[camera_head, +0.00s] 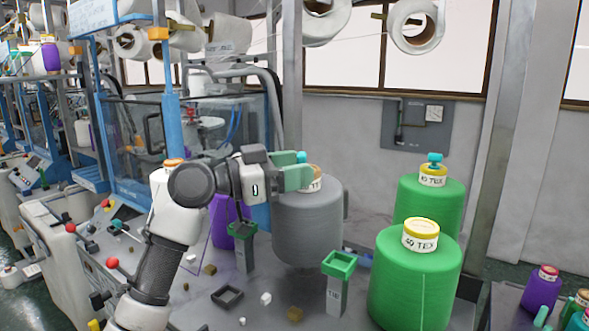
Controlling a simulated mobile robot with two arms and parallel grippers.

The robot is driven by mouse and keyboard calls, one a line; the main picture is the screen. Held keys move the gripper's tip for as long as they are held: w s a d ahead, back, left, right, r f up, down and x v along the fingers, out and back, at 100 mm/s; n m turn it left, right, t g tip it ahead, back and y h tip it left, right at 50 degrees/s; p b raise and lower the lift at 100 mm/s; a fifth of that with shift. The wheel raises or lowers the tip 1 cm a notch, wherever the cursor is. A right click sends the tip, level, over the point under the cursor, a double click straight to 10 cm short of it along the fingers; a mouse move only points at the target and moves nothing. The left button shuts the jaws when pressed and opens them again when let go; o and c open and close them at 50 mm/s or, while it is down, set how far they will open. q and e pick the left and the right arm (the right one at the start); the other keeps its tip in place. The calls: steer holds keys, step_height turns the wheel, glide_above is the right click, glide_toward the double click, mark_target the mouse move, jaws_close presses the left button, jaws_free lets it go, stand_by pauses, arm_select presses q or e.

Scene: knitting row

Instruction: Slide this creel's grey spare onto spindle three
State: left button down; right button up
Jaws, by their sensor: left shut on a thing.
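My left gripper (298,177), with green fingers, is shut on the top neck of a large grey spool (307,225). The spool is upright; its orange-topped, white-labelled neck is partly hidden by the fingers. A teal tip (302,156) shows just above the gripper; I cannot tell whether the spool is around a spindle there or whether its base touches the deck. To the right, a green spool (430,208) has a teal tip above its "40 TEX" neck. A nearer green spool (415,285) has a yellow-topped neck and no tip showing. My right gripper is out of view.
Green-topped grey posts (338,290) stand in front of the grey spool and left of it (242,250). A purple spool (222,222) is partly behind my arm. A dark square tray (227,297) and small blocks lie on the deck. A metal column (292,90) rises behind.

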arm_select(q)
steer(key=shift+n+g+y, duration=0.3)
steer(key=shift+n+y, duration=0.1)
steer(key=shift+n, duration=0.1)
steer(key=f, duration=0.5)
steer(key=shift+w+d+f, duration=0.1)
steer(key=shift+w+d, duration=0.2)
steer(key=shift+d, duration=0.1)
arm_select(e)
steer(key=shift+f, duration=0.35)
arm_select(q)
steer(key=shift+c, duration=1.7)
jaws_free()
steer(key=shift+f, duration=0.15)
steer(key=shift+s+a+b, duration=0.15)
steer(key=shift+a+b, duration=0.2)
steer(key=shift+b, duration=0.15)
steer(key=m+b, duration=0.1)
steer(key=b, duration=0.3)
glide_toward(298, 196)
steer(key=shift+w+a+r, duration=0.8)
steer(key=shift+r, duration=0.65)
steer(key=shift+h, duration=0.4)
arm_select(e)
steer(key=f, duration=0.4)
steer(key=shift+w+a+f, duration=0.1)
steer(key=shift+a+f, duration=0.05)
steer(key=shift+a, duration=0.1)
